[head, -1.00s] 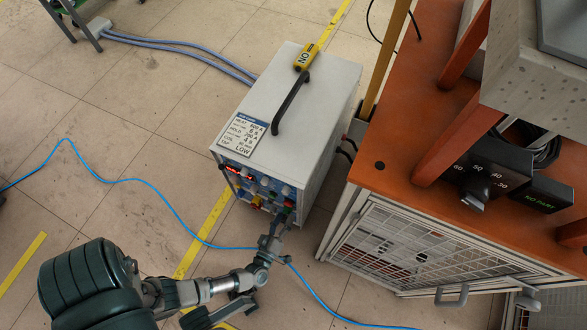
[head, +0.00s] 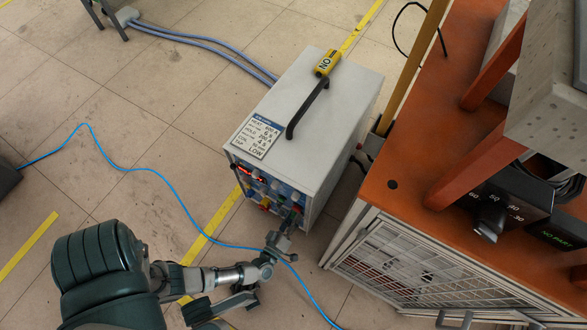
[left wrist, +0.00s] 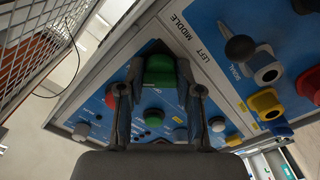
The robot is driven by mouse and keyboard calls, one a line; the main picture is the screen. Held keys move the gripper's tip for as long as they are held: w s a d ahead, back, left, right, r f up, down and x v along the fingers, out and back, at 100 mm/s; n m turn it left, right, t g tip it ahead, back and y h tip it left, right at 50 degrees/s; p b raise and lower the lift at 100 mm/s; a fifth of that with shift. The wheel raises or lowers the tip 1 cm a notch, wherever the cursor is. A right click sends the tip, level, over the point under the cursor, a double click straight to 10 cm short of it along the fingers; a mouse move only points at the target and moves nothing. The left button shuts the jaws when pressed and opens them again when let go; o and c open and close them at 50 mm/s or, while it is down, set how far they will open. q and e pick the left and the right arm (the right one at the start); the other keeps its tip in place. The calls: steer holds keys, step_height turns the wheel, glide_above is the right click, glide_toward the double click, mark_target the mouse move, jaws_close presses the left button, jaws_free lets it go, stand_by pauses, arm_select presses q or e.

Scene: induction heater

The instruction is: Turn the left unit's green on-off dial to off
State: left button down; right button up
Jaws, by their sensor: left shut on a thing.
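The grey heater unit (head: 325,110) stands on the floor in the head view, with a blue control panel on its front. In the left wrist view the green dial (left wrist: 159,72) sits on the blue panel, between the two fingers of my left gripper (left wrist: 160,80). The gripper is shut on the dial. In the head view my left gripper (head: 282,236) is at the lower right of the panel and hides part of it. The dial's exact pointer position cannot be read. My right gripper is not in view.
An orange bench (head: 400,190) with a mesh front stands right of the unit. A blue cable (head: 150,172) crosses the floor.

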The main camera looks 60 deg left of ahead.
arm_select(q)
steer(key=shift+a+n, duration=0.1)
steer(key=shift+n, duration=1.1)
steer(key=n, duration=0.3)
steer(key=shift+n, duration=0.4)
steer(key=n, duration=0.2)
steer(key=shift+f+n, duration=0.1)
steer(key=shift+n, duration=0.2)
steer(key=n, duration=0.4)
steer(key=shift+s+a+n, duration=0.1)
steer(key=shift+n, duration=0.2)
steer(key=shift+f+n, duration=0.1)
steer(key=shift+n, duration=2.1)
